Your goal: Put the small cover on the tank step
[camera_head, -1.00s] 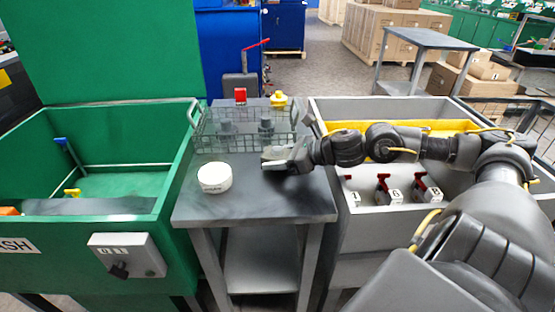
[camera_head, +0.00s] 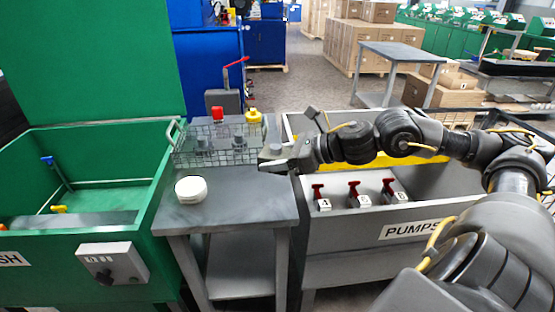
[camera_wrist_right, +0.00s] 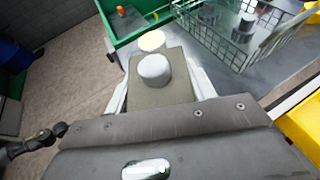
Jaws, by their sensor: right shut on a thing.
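My right gripper (camera_wrist_right: 160,95) is shut on a grey-olive flat, square-edged piece with a pale round knob, which I take as the small cover (camera_wrist_right: 178,88). In the head view the gripper (camera_head: 279,163) is above the right edge of the grey side table, and the cover is hardly readable there. A grey ledge (camera_head: 85,219) crosses the front inside of the green tank (camera_head: 140,128) at the left. It may be the tank step. The gripper is well to the right of it, apart from it. My left gripper does not show.
A white round tub (camera_head: 191,190) stands on the side table (camera_head: 235,212). A wire basket (camera_head: 245,158) with grey parts sits behind it, with red (camera_head: 217,114) and yellow (camera_head: 254,116) items beyond. Red-handled pumps (camera_head: 354,192) stand in the grey bin at right.

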